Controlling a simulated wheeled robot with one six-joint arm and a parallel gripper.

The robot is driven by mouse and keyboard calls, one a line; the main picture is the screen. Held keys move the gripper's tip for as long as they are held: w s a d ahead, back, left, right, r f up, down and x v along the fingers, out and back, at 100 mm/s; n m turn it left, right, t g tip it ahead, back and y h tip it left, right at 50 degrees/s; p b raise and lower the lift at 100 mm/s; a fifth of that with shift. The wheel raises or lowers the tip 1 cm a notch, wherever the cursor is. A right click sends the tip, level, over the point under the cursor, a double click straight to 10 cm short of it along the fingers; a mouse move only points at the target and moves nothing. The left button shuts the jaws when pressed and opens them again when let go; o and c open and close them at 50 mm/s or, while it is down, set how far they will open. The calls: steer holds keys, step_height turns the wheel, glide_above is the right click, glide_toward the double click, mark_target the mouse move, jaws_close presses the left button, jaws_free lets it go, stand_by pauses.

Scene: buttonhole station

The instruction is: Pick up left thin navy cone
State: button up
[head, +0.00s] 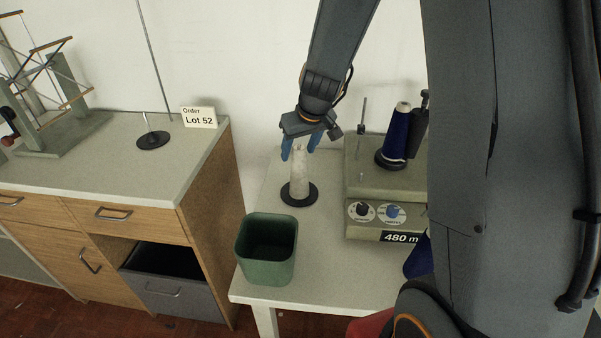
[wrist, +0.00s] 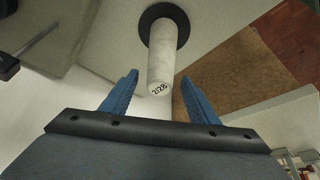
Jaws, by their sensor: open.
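My gripper (head: 300,148) is open, pointing down over a pale grey-white cone (head: 299,182) upright on a black disc. In the wrist view the pale cone (wrist: 162,55), with small black print on its end, lies between and beyond the open fingers (wrist: 158,80). No navy cone shows in the wrist view.
The winding machine (head: 365,205) has dials, a "480 m" label and a thin upright rod. A green bin (head: 266,248) stands at the table's front left corner. The left cabinet (head: 120,190) holds a "Lot 52" card (head: 199,117) and an empty spindle (head: 152,138).

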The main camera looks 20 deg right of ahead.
mark_target(299, 171)
steer(key=x, duration=0.4)
steer(key=shift+f, duration=0.1)
steer(key=c, duration=1.3)
steer(key=shift+c, duration=0.2)
